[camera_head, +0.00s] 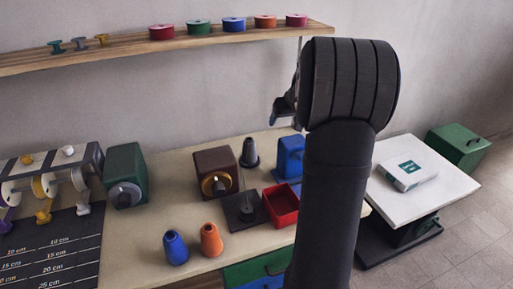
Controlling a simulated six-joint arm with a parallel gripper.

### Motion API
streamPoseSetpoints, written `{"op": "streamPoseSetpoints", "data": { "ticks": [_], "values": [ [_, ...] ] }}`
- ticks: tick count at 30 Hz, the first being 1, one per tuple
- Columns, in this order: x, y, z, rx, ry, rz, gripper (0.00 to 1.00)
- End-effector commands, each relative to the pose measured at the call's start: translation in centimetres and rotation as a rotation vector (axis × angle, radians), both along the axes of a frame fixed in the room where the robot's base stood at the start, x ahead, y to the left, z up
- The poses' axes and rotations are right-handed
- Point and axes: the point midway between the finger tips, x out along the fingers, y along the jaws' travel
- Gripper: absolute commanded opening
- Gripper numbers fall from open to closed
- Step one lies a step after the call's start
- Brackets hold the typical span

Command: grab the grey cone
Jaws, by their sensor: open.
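The grey cone (249,153) stands upright on the beige table (150,240), between a brown box and a blue box. It is dark grey with a wider base. My gripper (284,110) shows at the left of my black arm, well above the table and above and to the right of the cone. It is open, with nothing seen in it. Part of the gripper is hidden behind my arm.
A brown box (205,165) and a blue box (291,153) flank the cone. A spindle on a dark base (240,221) and a red tray (281,206) stand in front. Blue (175,248) and orange (211,240) cones stand near the front edge. A shelf (215,40) with spools runs above.

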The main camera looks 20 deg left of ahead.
Motion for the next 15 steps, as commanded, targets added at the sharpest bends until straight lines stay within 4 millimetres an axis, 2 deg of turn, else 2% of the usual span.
{"op": "streamPoseSetpoints", "data": {
  "ticks": [1,3,6,11,15],
  "values": [
    [-0.2,3.0,-1.0,-0.010,-0.001,0.066,0.72],
    [-0.5,5.8,-1.9,-0.021,-0.008,0.139,0.72],
    [-0.9,8.5,-2.8,-0.030,-0.015,0.206,0.72],
    [-0.9,10.1,-3.9,-0.035,-0.017,0.240,0.72],
    [-0.2,11.1,-6.3,-0.035,-0.014,0.240,0.72]
  ]
}}
